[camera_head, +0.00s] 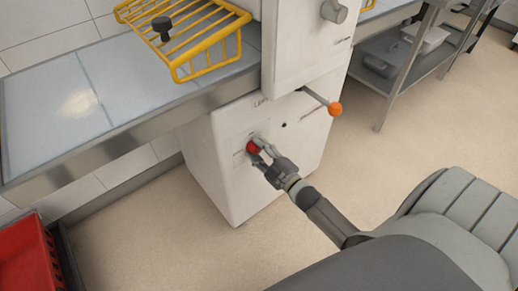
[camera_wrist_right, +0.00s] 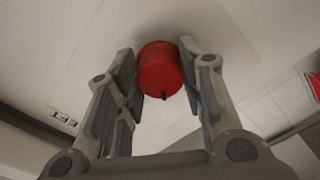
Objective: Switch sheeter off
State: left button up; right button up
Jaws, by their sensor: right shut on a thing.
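The sheeter (camera_head: 290,150) is a white machine with a tiled-looking bed (camera_head: 75,95) on its left. A red round knob (camera_head: 252,147) sits on the lower front of its body. In the right wrist view the red knob (camera_wrist_right: 160,68) has a small dark mark at its lower edge. My right gripper (camera_head: 257,147) is at the panel, shut on the red knob with one finger on each side. My left gripper is not in view.
A lever with an orange ball (camera_head: 334,109) sticks out of the sheeter above and right of the knob. A yellow wire guard (camera_head: 190,35) stands over the bed. A red crate (camera_head: 28,258) is at lower left. A metal shelf (camera_head: 405,60) stands at upper right; the floor between is clear.

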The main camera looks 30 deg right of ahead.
jog(key=shift+n, duration=1.8)
jog(key=n, duration=0.2)
jog(key=shift+n, duration=0.8)
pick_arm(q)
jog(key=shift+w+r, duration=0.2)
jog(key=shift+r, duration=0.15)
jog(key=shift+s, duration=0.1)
pick_arm(e)
jog(key=o, duration=1)
jog(key=shift+o, duration=0.2)
